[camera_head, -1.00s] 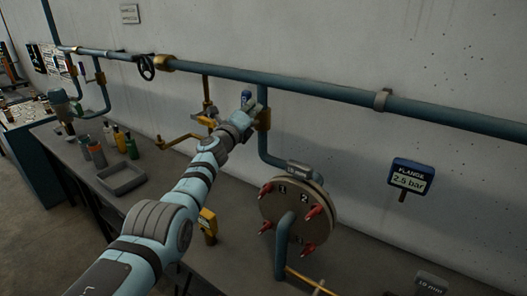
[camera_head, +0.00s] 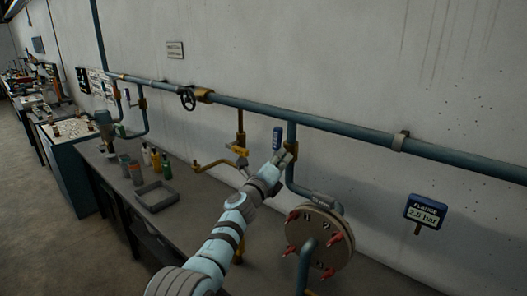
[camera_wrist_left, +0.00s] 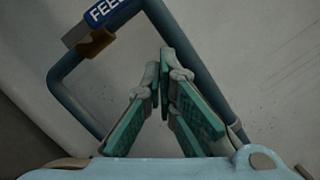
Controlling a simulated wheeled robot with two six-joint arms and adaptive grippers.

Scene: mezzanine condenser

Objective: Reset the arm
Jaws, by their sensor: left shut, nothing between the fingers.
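My left arm (camera_head: 222,244) reaches in from the bottom of the head view toward the wall pipes. My left gripper (camera_head: 290,152) is beside the vertical pipe with a brass fitting, just below a small blue sign (camera_head: 277,138). I cannot tell from the head view whether it touches the pipe. In the left wrist view the fingers (camera_wrist_left: 163,62) meet at their tips with nothing held between them. A blue label reading "FEE…" (camera_wrist_left: 104,12), partly cut off, and a bent pipe (camera_wrist_left: 78,100) show beyond them. My right gripper is not in view.
A round flange (camera_head: 319,238) with red bolts is right of the arm. A gauge sign (camera_head: 426,211) is on the wall. A long pipe (camera_head: 350,126) with a handwheel (camera_head: 187,98) runs along it. The bench holds bottles (camera_head: 155,160) and a grey tray (camera_head: 156,196).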

